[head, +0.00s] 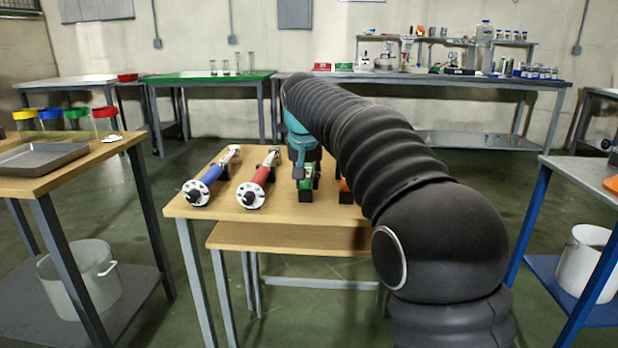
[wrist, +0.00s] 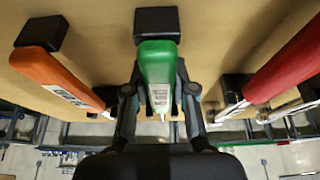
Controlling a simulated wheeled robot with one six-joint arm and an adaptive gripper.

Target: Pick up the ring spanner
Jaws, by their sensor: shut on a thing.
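A green-handled tool (wrist: 158,62) with a pale label lies between the fingers of my gripper (wrist: 160,97) in the wrist view. My gripper is shut on its handle, one finger on each side. The far end of the tool is hidden by my gripper, so I cannot see a ring head. In the head view, the green handle (head: 308,172) shows below my gripper (head: 302,160) over the wooden table (head: 225,207). A black support block (wrist: 156,21) is at the handle's end; I cannot tell if they touch.
An orange-handled tool (wrist: 56,76) lies on one side of the green one, a red-handled tool (wrist: 285,66) on the other. A blue-handled tool (head: 205,182) lies further left in the head view. A side table with a metal tray (head: 40,157) stands at left.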

